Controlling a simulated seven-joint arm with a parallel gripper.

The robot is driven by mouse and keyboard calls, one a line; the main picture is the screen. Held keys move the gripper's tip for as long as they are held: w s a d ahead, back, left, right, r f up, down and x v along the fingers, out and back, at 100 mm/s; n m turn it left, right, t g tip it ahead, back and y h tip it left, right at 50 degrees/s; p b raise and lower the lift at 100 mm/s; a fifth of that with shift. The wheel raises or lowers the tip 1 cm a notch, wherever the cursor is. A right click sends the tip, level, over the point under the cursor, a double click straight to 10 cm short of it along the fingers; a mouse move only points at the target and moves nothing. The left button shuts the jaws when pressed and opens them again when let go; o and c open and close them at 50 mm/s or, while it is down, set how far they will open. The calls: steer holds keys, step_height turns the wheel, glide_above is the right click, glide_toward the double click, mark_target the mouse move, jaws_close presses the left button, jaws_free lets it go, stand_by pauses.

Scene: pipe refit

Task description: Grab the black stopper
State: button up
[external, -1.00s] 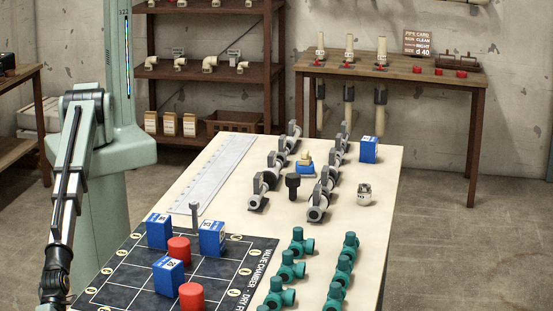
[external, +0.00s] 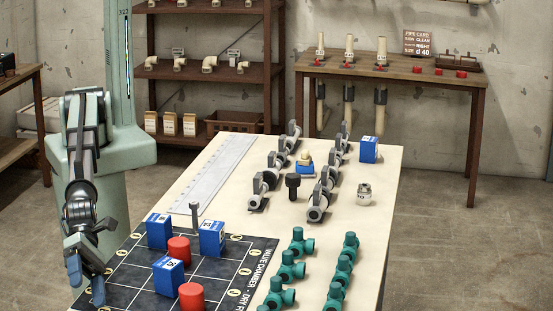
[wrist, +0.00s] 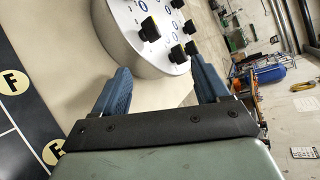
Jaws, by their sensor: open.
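A small black stopper (external: 293,187) stands upright on the pale table, between the two rows of grey valves, with a wide cap over a narrower stem. My gripper (external: 86,281) is at the front left, by the left edge of the dark gridded mat (external: 219,287), well away from the stopper. Its blue fingers also show in the wrist view (wrist: 162,88), spread apart with nothing held between them. I cannot make out the stopper in the wrist view.
Blue boxes (external: 212,239) and red cylinders (external: 179,250) stand on the mat, with a grey post (external: 195,218) behind. Grey valves (external: 318,207) flank the stopper; a blue block (external: 304,170) sits just behind it. Green fittings (external: 292,265) fill the front right.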

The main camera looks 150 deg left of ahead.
steer(key=a+r+n+g+y, duration=0.1)
steer(key=a+r+n+g, duration=0.15)
steer(key=a, duration=0.75)
steer(key=a+r+n+g+y, duration=0.1)
steer(key=a+n, duration=0.2)
steer(key=a, duration=0.7)
steer(key=s+a+r+n+g, duration=0.25)
steer(key=s+a, duration=0.25)
steer(key=a, duration=0.4)
steer(key=s+a+r+n+g, duration=0.2)
steer(key=s+a+r, duration=0.25)
steer(key=a, duration=0.55)
steer(key=n+g+y, duration=0.2)
steer(key=n+g, duration=0.3)
steer(key=n, duration=0.3)
glide_toward(293, 175)
steer(key=shift+w+f, duration=0.2)
steer(key=shift+f, duration=5.8)
steer(key=shift+c, duration=0.4)
steer(key=c, duration=1)
